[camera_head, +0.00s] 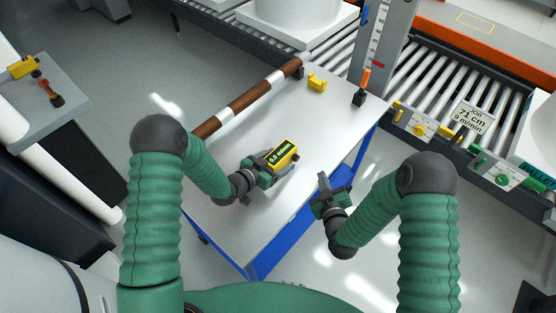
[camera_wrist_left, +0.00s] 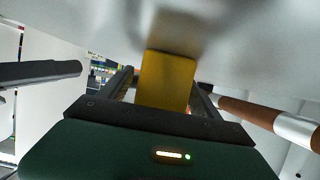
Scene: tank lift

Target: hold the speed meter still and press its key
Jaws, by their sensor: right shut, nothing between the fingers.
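The speed meter (camera_head: 283,154) is a yellow block with a dark display reading 0.0 m/min in green, facing up. It is at the white table's middle. My left gripper (camera_head: 272,165) is at it, with a finger along either side. In the left wrist view the meter's yellow body (camera_wrist_left: 167,82) stands between the two fingers (camera_wrist_left: 162,90); I cannot tell whether both touch it. The key cannot be made out. My right gripper (camera_head: 324,190) is shut and empty, to the right of the meter and apart from it, near the table's right edge.
The white table (camera_head: 325,125) has blue sides. A brown-and-white striped bar (camera_head: 245,102) lies along its far left side. A yellow piece (camera_head: 317,82) and an orange-handled tool (camera_head: 362,88) are at the back. A roller conveyor (camera_head: 450,95) with control boxes runs behind on the right.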

